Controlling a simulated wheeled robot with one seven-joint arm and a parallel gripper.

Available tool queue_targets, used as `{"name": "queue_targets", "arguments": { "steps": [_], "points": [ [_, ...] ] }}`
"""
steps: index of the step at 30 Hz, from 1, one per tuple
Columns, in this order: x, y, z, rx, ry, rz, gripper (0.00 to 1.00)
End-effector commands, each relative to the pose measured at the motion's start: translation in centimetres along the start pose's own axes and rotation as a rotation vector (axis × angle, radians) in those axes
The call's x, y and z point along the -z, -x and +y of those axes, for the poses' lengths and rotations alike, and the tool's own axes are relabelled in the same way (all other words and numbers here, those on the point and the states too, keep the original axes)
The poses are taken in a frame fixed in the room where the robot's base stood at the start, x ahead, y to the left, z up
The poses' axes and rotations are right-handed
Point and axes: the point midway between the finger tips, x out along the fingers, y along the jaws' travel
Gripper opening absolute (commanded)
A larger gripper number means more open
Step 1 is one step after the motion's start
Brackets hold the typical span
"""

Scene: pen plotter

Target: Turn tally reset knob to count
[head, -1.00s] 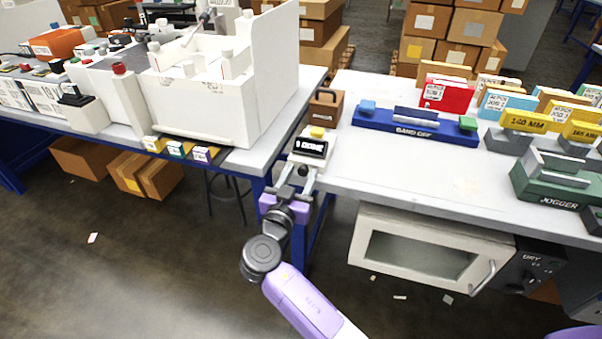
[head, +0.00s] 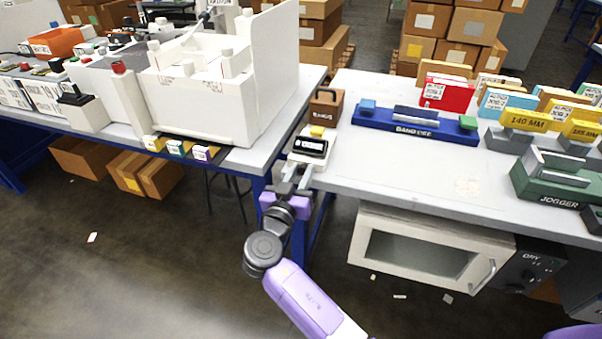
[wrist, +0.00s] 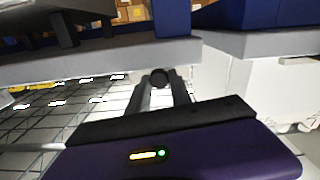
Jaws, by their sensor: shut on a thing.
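The tally counter (head: 313,142) is a small white box with a black display window and a yellow button on top. It stands at the table's front left corner in the head view. The lettering in its window is too blurred to read now. My gripper (head: 300,174) is at the counter's front side. In the wrist view, a dark round knob (wrist: 159,76) sits between the tips of my gripper (wrist: 160,88), which is shut on it. In the head view my gripper hides the knob, and I cannot read any marks around it.
A brown box with a handle (head: 326,106) stands behind the counter. A blue band-off unit (head: 415,131) is to its right. A white oven-like cabinet (head: 420,250) is under the right table.

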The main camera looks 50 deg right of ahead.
Motion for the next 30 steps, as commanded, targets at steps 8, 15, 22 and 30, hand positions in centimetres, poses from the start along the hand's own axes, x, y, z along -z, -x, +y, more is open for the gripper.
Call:
{"name": "queue_targets", "arguments": {
  "steps": [8, 15, 22, 30],
  "points": [
    [0.0, 0.1, 0.0, 0.0, 0.014, 0.0, 0.0],
    [0.0, 0.0, 0.0, 0.0, 0.013, 0.0, 0.45],
    [0.0, 0.1, 0.0, 0.001, 0.013, 0.0, 0.45],
    [-0.1, 3.5, -0.1, 0.005, 0.014, 0.001, 0.45]
  ]
}}
